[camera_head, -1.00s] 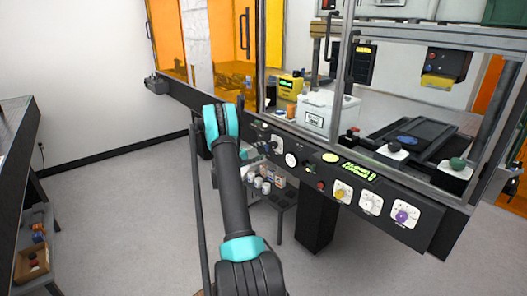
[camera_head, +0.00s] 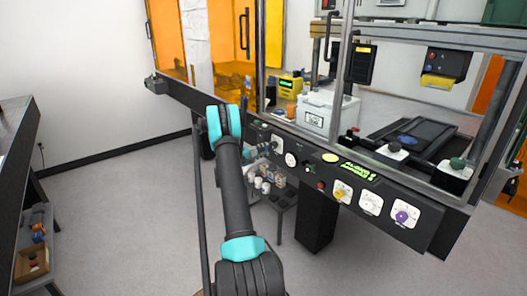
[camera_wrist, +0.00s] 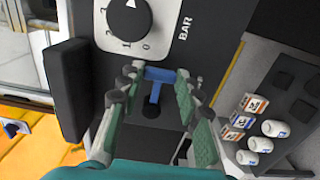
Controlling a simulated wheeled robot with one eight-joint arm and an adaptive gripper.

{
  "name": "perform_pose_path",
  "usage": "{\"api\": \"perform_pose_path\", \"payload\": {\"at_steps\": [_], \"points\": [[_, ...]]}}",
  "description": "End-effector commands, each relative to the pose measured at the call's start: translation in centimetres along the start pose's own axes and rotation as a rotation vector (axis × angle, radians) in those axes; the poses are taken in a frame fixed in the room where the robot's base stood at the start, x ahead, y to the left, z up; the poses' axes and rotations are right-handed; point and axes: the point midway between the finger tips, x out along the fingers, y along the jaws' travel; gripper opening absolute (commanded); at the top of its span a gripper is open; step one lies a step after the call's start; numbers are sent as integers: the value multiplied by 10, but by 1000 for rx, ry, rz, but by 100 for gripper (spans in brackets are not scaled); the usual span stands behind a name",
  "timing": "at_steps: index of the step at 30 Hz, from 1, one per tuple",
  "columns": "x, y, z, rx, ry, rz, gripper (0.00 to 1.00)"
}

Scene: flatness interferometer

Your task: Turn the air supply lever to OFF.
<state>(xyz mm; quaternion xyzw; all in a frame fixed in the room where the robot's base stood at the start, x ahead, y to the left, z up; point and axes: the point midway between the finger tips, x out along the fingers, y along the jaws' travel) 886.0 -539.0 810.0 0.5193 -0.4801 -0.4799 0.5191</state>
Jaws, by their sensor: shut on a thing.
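The air supply lever (camera_wrist: 157,75) shows in the wrist view as a blue T-shaped handle on the dark front panel, below the dial marked BAR. Its crossbar runs roughly level in the picture and its stem points down to a dark pivot. My gripper (camera_wrist: 156,86) has its green-padded fingers on both sides of the crossbar, shut on it. No ON or OFF marking can be read near the lever.
The pressure dial (camera_wrist: 128,16) sits just above the lever. A black block (camera_wrist: 70,88) stands close to the left of my fingers. A dark shelf with small bottles (camera_wrist: 263,128) is to the right and lower. The front panel (camera_head: 425,228) carries more knobs further right.

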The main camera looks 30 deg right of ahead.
Motion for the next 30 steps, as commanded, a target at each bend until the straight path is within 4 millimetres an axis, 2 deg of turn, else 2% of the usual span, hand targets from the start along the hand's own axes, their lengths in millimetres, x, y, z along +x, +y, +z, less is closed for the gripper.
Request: {"api": "perform_pose_path", "payload": {"at_steps": [11, 30], "points": [[0, -6, 0, 106, 0, 0, 5], [-1, -36, -13, 679, 0, -1, 5]]}}
